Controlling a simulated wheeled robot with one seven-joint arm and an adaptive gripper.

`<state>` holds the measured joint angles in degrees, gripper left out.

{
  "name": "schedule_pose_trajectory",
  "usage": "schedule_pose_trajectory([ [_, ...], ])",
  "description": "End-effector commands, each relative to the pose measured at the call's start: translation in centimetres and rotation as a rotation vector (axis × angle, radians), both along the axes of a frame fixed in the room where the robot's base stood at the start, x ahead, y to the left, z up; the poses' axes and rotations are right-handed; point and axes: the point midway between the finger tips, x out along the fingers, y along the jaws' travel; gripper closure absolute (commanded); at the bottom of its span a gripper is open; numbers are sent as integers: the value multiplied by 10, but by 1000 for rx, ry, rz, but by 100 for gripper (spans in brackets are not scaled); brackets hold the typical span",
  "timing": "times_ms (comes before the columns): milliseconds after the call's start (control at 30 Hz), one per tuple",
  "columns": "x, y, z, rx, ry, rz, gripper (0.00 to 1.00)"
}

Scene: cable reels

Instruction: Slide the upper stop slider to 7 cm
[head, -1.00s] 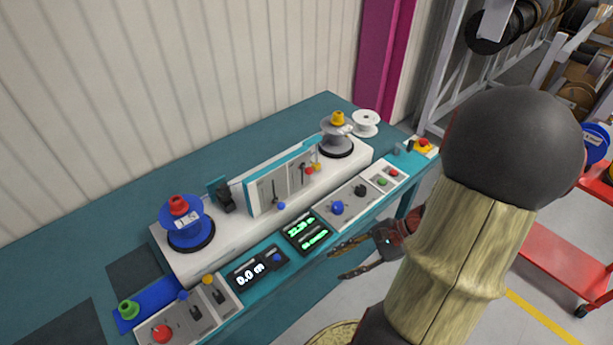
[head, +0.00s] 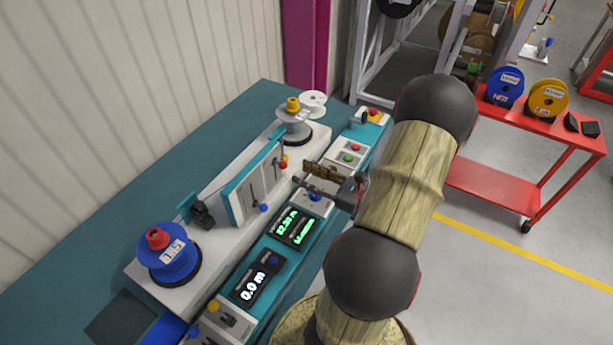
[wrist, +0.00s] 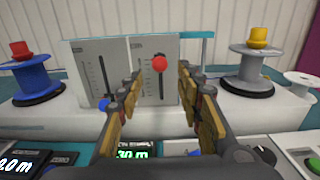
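An upright panel on the console carries two vertical slots. The right slot has a red knob (wrist: 159,64) near its top; this knob also shows in the head view (head: 283,165). The left slot has a blue knob (wrist: 105,104) near its bottom, also in the head view (head: 263,208). The labels and scale marks are too small to read, so I cannot tell which slider is named the upper stop. My gripper (wrist: 160,76) is open and faces the panel, with the red knob seen between its fingers. In the head view my gripper (head: 301,176) appears apart from the knob.
A blue reel (head: 168,252) stands left of the panel and a grey reel (head: 296,122) right of it. Displays (head: 257,277), knobs and buttons line the console's front below my gripper. A red cart (head: 500,185) stands at the right.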

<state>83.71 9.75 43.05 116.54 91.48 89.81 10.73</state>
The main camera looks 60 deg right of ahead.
Motion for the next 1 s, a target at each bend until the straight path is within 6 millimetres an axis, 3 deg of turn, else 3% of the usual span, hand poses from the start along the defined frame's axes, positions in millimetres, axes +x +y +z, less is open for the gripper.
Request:
schedule_pose_trajectory([
  [600, 64, 7, 0, -2, 2, 4, 64],
  [1000, 80, 7, 0, -2, 1, 2, 64],
])
